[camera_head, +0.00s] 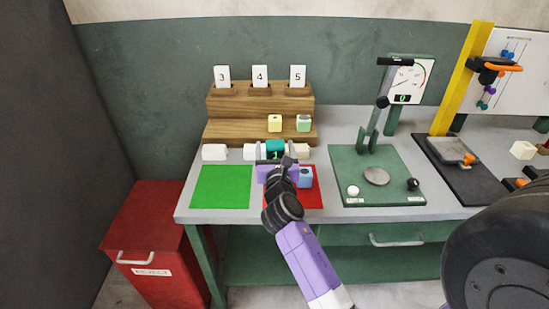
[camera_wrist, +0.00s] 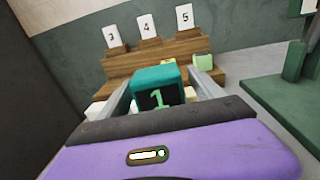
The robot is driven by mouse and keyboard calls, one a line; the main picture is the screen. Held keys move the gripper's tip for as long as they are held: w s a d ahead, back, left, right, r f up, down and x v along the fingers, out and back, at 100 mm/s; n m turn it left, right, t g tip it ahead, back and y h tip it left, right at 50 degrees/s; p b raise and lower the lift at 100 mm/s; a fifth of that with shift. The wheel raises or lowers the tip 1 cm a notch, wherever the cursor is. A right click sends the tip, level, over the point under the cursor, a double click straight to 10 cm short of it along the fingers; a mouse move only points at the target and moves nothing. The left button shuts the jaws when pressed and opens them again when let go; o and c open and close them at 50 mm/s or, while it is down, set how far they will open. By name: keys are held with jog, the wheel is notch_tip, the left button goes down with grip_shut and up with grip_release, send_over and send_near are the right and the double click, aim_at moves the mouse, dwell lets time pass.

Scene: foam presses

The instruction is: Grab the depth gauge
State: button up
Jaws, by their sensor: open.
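The depth gauge is a teal block with a dark face and a green digit. It stands at the back of the bench in the head view (camera_head: 275,146) and fills the middle of the wrist view (camera_wrist: 158,77). My gripper (camera_head: 274,160) is open in front of it. In the wrist view its two fingers reach forward on the left and right sides of the gauge, and my gripper (camera_wrist: 160,86) is not closed on it. I cannot tell whether either finger touches it. The gauge's lower part is hidden by my gripper.
A wooden stepped rack (camera_head: 240,130) with cards and yellow and green blocks is behind. A blue block (camera_head: 306,178) lies on the red mat (camera_head: 312,199). A green press (camera_head: 345,165) stands right.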

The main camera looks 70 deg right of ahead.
jog(key=shift+x, duration=0.75)
jog(key=shift+c, duration=0.3)
grip_shut()
